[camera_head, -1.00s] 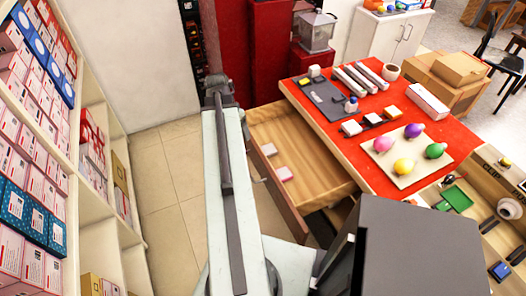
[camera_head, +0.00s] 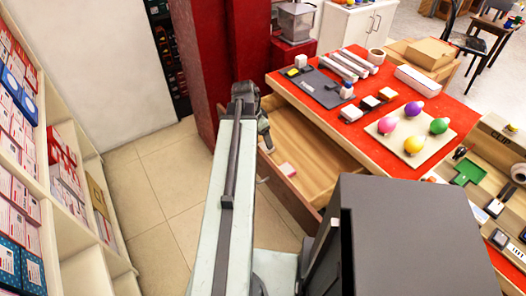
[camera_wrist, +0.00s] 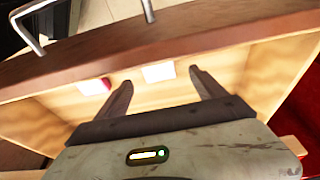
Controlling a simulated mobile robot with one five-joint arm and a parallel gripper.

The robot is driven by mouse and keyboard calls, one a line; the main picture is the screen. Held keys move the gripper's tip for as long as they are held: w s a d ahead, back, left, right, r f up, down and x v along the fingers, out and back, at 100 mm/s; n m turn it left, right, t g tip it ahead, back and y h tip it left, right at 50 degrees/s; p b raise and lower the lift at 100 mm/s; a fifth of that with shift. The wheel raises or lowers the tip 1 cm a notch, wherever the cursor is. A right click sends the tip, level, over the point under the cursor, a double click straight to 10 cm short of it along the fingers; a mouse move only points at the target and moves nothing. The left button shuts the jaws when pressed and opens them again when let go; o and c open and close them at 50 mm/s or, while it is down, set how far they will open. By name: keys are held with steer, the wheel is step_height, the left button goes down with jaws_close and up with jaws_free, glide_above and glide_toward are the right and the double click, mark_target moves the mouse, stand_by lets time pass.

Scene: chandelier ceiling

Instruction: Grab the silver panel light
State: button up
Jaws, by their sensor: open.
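Two small panel-like blocks lie in the open wooden drawer (camera_head: 318,150). In the wrist view, one is pale silver-white (camera_wrist: 158,71) and the other is white with a red side (camera_wrist: 93,86). The pale one looks like the silver panel light, but I cannot be certain. My gripper (camera_wrist: 163,88) is open and empty over the drawer. The pale block shows between and just beyond its fingertips; the red-sided one is left of the left finger. In the head view, my gripper (camera_head: 264,132) is at the drawer's left end; the red-sided block (camera_head: 287,169) shows, the pale one is hidden.
The drawer front (camera_head: 285,185) has a metal handle (camera_wrist: 30,20). Above the drawer, the red tabletop (camera_head: 400,150) holds bar lights (camera_head: 345,66), small square blocks (camera_head: 369,103) and a board with coloured bulbs (camera_head: 410,133). Red cabinets (camera_head: 215,60) stand behind. Shelves (camera_head: 65,200) are at left.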

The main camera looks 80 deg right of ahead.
mark_target(265, 146)
steer(key=b+x, duration=0.5)
steer(key=shift+a+f, duration=0.25)
steer(key=shift+r, duration=0.2)
steer(key=c, duration=1.5)
steer(key=shift+r, duration=0.1)
step_height(265, 146, up, 10)
steer(key=p, duration=1)
steer(key=shift+w+p, duration=0.1)
steer(key=shift+p, duration=0.2)
